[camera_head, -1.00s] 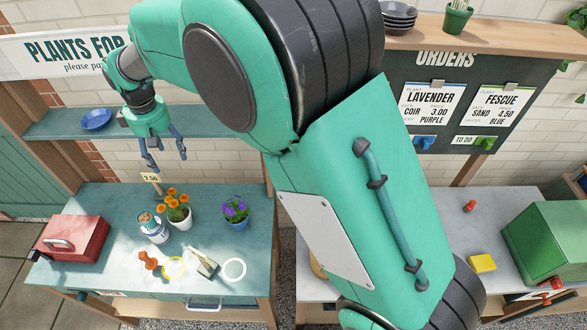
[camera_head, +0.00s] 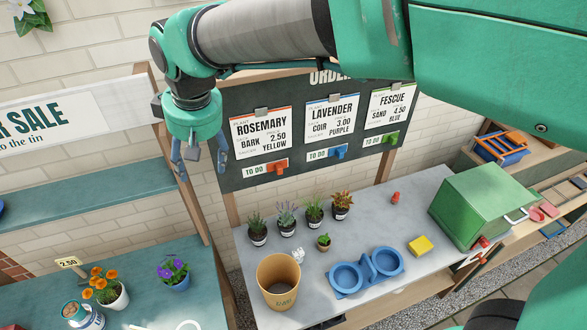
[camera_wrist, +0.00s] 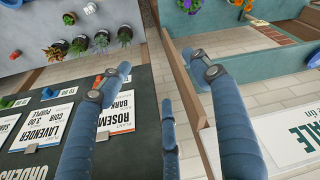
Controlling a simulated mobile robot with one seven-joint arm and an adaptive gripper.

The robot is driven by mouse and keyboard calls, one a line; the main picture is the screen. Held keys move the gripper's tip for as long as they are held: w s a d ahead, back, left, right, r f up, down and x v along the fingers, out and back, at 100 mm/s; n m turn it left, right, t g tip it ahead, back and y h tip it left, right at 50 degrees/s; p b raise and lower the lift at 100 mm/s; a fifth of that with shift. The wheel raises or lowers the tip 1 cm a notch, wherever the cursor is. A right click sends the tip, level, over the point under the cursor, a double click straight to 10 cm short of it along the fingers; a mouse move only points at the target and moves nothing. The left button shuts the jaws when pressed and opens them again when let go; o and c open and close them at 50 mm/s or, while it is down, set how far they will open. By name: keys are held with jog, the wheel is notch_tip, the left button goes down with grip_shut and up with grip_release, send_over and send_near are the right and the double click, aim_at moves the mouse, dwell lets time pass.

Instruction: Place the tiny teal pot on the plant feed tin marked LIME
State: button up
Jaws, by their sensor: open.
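My gripper (camera_head: 200,163) is open and empty, pointing down in front of the left part of the order board. Its spread fingers also show in the wrist view (camera_wrist: 160,68), with nothing between them. A white-and-blue tin (camera_head: 90,319) stands at the lower left on the teal table, partly cut off by the frame edge. A small teal-rimmed round thing (camera_head: 71,309) is at its top; I cannot tell whether this is the tiny teal pot. No LIME marking is legible. My gripper is well above and to the right of the tin.
Orange flowers (camera_head: 106,285) and a purple-flowered blue pot (camera_head: 174,272) stand near the tin.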

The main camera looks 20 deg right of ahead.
jog(key=s+d+f+m+t+h, duration=0.1)
jog(key=s+d+m, duration=0.5)
jog(key=s+d, duration=1.5)
jog(key=shift+d+f+m+t, duration=0.4)
jog(key=shift+d+t, duration=0.05)
jog(key=shift+t, duration=0.35)
jog(key=shift+w, duration=0.1)
notch_tip(320, 180, down, 11)
jog(key=b, duration=1.1)
